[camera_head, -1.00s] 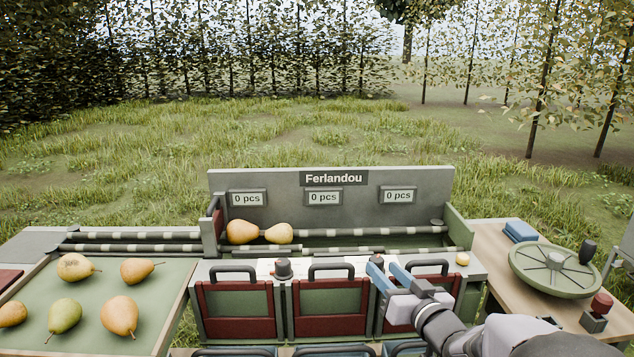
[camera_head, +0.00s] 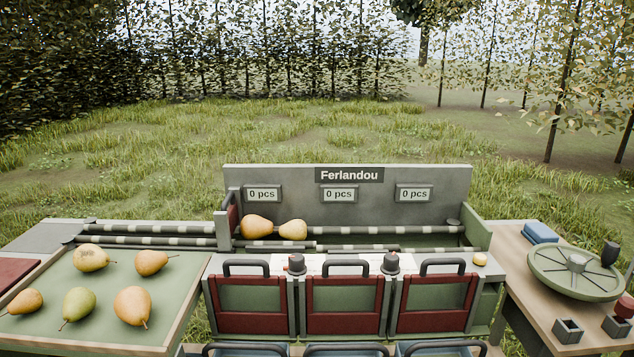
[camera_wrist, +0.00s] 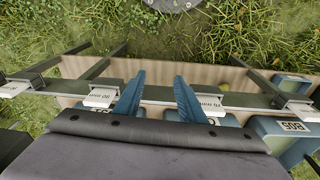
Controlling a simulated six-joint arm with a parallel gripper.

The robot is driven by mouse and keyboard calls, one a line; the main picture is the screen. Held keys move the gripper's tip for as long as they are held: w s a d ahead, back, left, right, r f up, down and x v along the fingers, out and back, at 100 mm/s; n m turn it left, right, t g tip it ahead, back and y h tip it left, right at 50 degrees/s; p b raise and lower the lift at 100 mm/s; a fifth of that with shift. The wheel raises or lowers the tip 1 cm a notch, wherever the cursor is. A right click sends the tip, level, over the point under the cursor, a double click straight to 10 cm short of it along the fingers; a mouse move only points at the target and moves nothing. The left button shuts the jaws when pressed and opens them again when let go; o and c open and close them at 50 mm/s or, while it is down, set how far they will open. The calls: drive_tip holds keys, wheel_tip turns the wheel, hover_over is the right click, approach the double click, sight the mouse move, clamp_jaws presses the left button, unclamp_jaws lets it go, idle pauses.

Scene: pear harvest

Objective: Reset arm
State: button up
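My gripper (camera_wrist: 160,77) shows in the wrist view with its two blue fingers spread apart and nothing between them. It is open. Below it in that view are a wooden-sided structure with dark rails, white labels and blue bins, one marked B05 (camera_wrist: 290,127). My arm and gripper are out of frame in the head view.
The sorter (camera_head: 350,205) holds two pears at its left; its displays read 0 pcs. Several pears lie on the green tray (camera_head: 110,280) at left. Three red-framed gates (camera_head: 345,328) stand in front. A green handwheel (camera_head: 577,294) sits on the right-hand table.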

drive_tip(key=s+a+f+n+g, duration=0.1)
drive_tip(key=s+a+f, duration=0.1)
drive_tip(key=s, duration=0.2)
wheel_tip(320, 180, up, 23)
drive_tip(key=p, duration=2.2)
drive_tip(key=shift+w+d+f+y, duration=0.15)
drive_tip(key=shift+w+d+y, duration=0.1)
drive_tip(key=shift+y, duration=0.05)
